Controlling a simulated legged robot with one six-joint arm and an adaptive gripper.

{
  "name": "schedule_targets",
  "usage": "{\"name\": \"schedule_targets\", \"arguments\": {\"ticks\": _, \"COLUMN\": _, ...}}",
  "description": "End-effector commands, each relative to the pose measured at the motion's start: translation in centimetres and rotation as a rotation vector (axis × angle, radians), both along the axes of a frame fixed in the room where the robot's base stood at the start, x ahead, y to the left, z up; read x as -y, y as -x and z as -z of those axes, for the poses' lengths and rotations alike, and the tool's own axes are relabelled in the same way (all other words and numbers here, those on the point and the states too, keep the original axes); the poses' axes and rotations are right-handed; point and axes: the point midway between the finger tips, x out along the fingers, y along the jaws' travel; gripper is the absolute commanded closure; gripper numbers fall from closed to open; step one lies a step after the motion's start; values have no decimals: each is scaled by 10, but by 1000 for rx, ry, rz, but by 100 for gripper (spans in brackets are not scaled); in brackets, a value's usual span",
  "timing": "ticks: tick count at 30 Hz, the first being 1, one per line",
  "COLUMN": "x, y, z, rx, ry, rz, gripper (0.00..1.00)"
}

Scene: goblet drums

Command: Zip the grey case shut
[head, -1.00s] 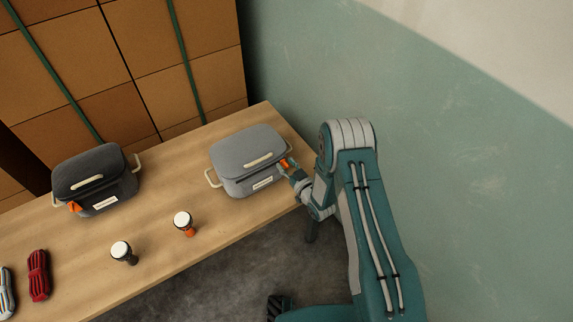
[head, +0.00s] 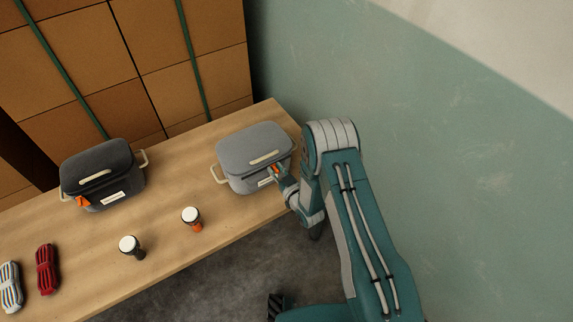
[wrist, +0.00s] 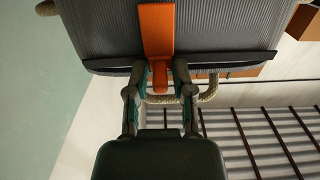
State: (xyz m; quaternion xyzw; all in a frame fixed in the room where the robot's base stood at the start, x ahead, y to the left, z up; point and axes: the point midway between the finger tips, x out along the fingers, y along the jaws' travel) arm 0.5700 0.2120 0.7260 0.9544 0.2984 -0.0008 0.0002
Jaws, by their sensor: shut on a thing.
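The grey case (head: 250,150) stands at the right end of the wooden table, lid down, with cream rope handles and a white label on its front. My gripper (head: 281,170) is at its front right. In the wrist view the gripper (wrist: 159,72) is shut on an orange zip pull (wrist: 157,30), which hangs against the ribbed grey side of the case (wrist: 105,30) by a dark seam. How much of the zip is closed cannot be told.
A dark case (head: 103,172) with an orange tab stands at the left on the table (head: 160,225). Red (head: 46,270) and blue-white (head: 10,287) rope bundles lie at the left. A wall (head: 410,130) rises at the right.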

Motion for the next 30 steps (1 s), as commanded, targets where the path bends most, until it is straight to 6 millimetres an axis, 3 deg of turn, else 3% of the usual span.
{"name": "schedule_targets", "arguments": {"ticks": 4, "x": -33, "y": 22, "z": 0, "rx": 0, "ry": 0, "rz": -9, "gripper": 100}}
{"name": "schedule_targets", "arguments": {"ticks": 12, "x": -68, "y": 48, "z": -1, "rx": 1, "ry": -3, "rz": -4, "gripper": 100}}
{"name": "schedule_targets", "arguments": {"ticks": 18, "x": -80, "y": 55, "z": -1, "rx": 3, "ry": -1, "rz": -1, "gripper": 100}}
{"name": "schedule_targets", "arguments": {"ticks": 28, "x": -79, "y": 55, "z": -1, "rx": 2, "ry": -2, "rz": -1, "gripper": 100}}
{"name": "schedule_targets", "arguments": {"ticks": 29, "x": -79, "y": 55, "z": -1, "rx": 2, "ry": -3, "rz": -1, "gripper": 56}}
{"name": "schedule_targets", "arguments": {"ticks": 30, "x": -79, "y": 55, "z": -1, "rx": 2, "ry": -3, "rz": -1, "gripper": 49}}
